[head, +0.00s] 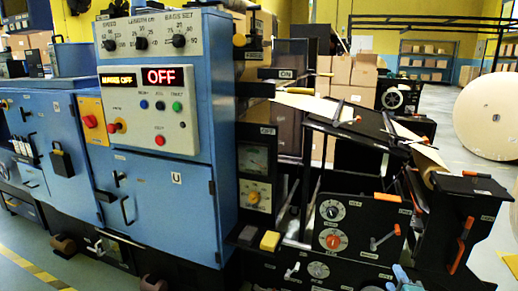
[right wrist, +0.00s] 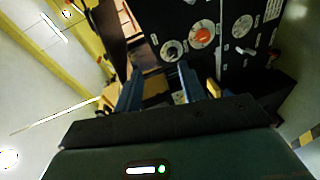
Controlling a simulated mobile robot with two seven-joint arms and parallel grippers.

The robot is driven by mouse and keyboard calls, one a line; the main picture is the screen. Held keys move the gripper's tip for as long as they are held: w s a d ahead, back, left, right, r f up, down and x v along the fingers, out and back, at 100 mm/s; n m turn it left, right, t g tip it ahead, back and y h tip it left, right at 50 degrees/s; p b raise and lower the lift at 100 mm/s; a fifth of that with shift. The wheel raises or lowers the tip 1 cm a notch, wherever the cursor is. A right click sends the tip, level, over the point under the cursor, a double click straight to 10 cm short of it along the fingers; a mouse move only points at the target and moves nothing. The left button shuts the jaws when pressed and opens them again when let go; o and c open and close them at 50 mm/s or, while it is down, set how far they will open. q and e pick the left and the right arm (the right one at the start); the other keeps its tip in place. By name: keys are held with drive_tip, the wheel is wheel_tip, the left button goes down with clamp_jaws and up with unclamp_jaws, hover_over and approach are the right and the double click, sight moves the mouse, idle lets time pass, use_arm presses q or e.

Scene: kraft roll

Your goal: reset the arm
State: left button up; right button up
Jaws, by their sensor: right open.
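My right gripper (head: 404,279) shows at the bottom edge of the head view, low in front of the black machine section with dials. Only its blue fingertips are in the picture. In the right wrist view the gripper (right wrist: 162,85) has its two blue fingers apart with nothing held between them. Beyond the fingers is the black dial panel (right wrist: 222,52) of the machine. My left gripper is in neither view.
A blue control cabinet (head: 165,120) with an OFF display stands at left. The black dial panel (head: 343,228) with an orange knob is at centre right. A large paper roll (head: 489,115) stands at far right.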

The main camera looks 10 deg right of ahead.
use_arm(q)
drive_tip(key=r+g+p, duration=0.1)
drive_tip(key=p, duration=0.3)
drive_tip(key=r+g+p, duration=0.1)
drive_tip(key=p, duration=0.2)
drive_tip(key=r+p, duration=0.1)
drive_tip(key=p, duration=0.3)
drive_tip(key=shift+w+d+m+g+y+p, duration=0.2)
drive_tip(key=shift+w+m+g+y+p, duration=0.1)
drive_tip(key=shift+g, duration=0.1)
use_arm(e)
drive_tip(key=s+a+r+m+g+y, duration=0.1)
drive_tip(key=s+a+m+y, duration=0.3)
drive_tip(key=s+a, duration=0.5)
drive_tip(key=s+a+r+m+g+y, duration=0.1)
drive_tip(key=s+a+m+g+y, duration=0.2)
drive_tip(key=s+a, duration=0.7)
drive_tip(key=a+m+y, duration=0.2)
drive_tip(key=a, duration=0.6)
drive_tip(key=shift+s+a, duration=0.25)
drive_tip(key=shift+s, duration=0.05)
drive_tip(key=shift+r+g, duration=0.1)
drive_tip(key=shift+g, duration=0.2)
